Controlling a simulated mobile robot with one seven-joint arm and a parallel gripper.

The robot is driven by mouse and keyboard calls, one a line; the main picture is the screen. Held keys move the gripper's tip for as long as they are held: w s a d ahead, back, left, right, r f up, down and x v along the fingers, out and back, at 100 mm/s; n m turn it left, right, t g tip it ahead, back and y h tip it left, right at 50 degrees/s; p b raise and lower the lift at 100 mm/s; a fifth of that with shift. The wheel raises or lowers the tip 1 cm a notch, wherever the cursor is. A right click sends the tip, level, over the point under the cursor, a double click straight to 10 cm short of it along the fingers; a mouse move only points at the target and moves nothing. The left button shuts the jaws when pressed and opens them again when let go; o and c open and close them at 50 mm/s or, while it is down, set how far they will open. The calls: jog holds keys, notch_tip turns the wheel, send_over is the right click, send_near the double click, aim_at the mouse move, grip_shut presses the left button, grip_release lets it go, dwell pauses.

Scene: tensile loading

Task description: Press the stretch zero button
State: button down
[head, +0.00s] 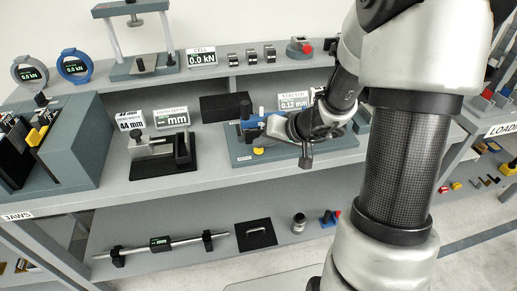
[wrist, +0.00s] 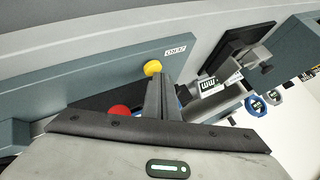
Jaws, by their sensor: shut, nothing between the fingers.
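The stretch unit is a grey-blue base (head: 290,153) with a blue part on it and a display (head: 293,102) reading 0.12 mm. A yellow button (head: 258,151) sits at the base's front left, near a small white label. My gripper (head: 306,161) is over the base, right of the yellow button, and hides part of the unit. In the wrist view the yellow button (wrist: 152,68) shows just beside the tip of my shut, empty fingers (wrist: 165,78). A red button (wrist: 120,112) is partly hidden behind my gripper. I cannot tell whether the fingertip touches the yellow button.
Left of the unit stands a black-based gauge (head: 160,163) with a mm display. A grey jaws block (head: 75,150) is at the far left. The shelf's front edge (head: 190,190) runs below the unit.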

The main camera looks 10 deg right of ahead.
aim_at(262, 151)
jog(key=shift+f+b, duration=0.25)
jog(key=shift+b, duration=0.05)
jog(key=shift+r, duration=0.15)
dwell(0.5)
jog(key=shift+r+p, duration=0.3)
jog(key=shift+r, duration=0.5)
jog(key=shift+r+p, duration=1.35)
jog(key=shift+r, duration=1.15)
